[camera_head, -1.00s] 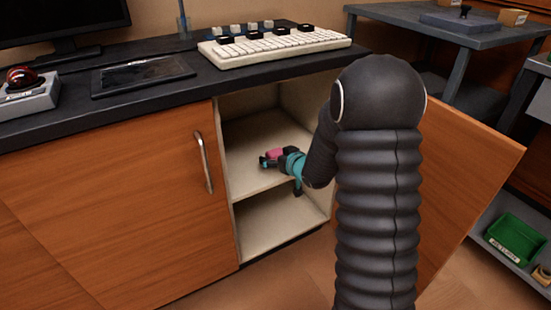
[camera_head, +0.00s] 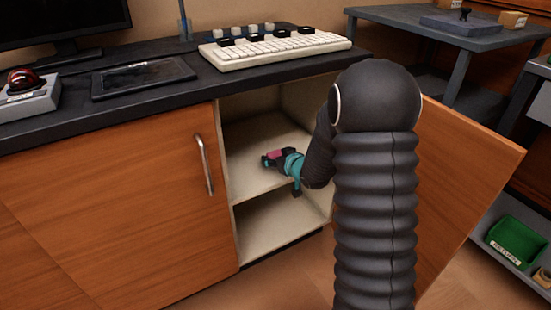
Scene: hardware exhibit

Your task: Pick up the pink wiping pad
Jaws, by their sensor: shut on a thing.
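The pink wiping pad (camera_head: 275,154) is small and partly hidden by my gripper. It is on or just above the upper shelf (camera_head: 250,176) inside the open cabinet; I cannot tell whether it touches the shelf. My gripper (camera_head: 271,159), dark with a teal body, reaches in from the right and is shut on the pad. My dark ribbed arm hides the right side of the cabinet opening.
The open cabinet door (camera_head: 458,180) stands to the right of my arm. A closed door (camera_head: 110,215) is on the left. The countertop (camera_head: 210,82) overhangs the opening and bears a white keyboard (camera_head: 275,45). The lower compartment (camera_head: 270,225) looks empty.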

